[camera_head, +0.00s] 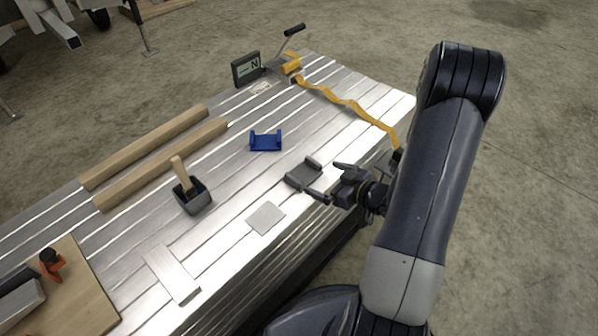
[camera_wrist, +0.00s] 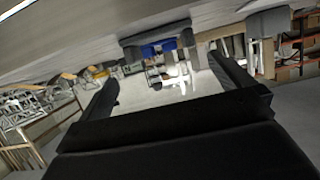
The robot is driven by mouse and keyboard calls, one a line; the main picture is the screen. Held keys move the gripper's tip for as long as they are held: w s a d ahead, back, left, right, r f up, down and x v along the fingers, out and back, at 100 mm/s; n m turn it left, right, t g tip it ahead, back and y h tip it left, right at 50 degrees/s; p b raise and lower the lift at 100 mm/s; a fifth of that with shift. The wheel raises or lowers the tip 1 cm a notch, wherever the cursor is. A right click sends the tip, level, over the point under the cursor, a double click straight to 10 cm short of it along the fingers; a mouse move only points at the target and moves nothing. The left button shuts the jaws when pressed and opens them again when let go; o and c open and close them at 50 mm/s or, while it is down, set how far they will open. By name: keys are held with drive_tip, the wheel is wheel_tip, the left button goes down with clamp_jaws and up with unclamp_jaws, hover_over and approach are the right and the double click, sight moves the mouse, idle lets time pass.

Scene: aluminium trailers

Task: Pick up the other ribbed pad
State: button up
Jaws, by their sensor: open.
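A flat light grey square (camera_head: 265,218) lies on the aluminium trailer deck; it may be a pad, but I cannot make out ribs on it. A dark grey cradle with raised ends (camera_head: 303,175) lies near the deck's front edge, and a similar blue one (camera_head: 266,141) lies behind it. My gripper (camera_head: 331,182) is open and empty at the deck's front edge, just right of the grey cradle. In the wrist view my open gripper (camera_wrist: 168,84) has nothing between its fingers. The blue cradle (camera_wrist: 158,48) shows beyond them, tilted.
A dark open box (camera_head: 193,198) holding a wooden handle, two timber bars (camera_head: 160,165), a metal plate (camera_head: 172,274) and a wooden board (camera_head: 75,295) are on the deck. A yellow strap (camera_head: 345,103) runs along the right end, near a small display (camera_head: 246,68). The deck between the cradles is clear.

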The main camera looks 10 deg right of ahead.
sight(299, 172)
drive_tip(key=b+x, duration=0.1)
drive_tip(key=x, duration=0.4)
drive_tip(key=shift+b+x, duration=1.1)
drive_tip(key=shift+x, duration=1.8)
drive_tip(key=shift+r, duration=0.1)
drive_tip(key=c, duration=0.7)
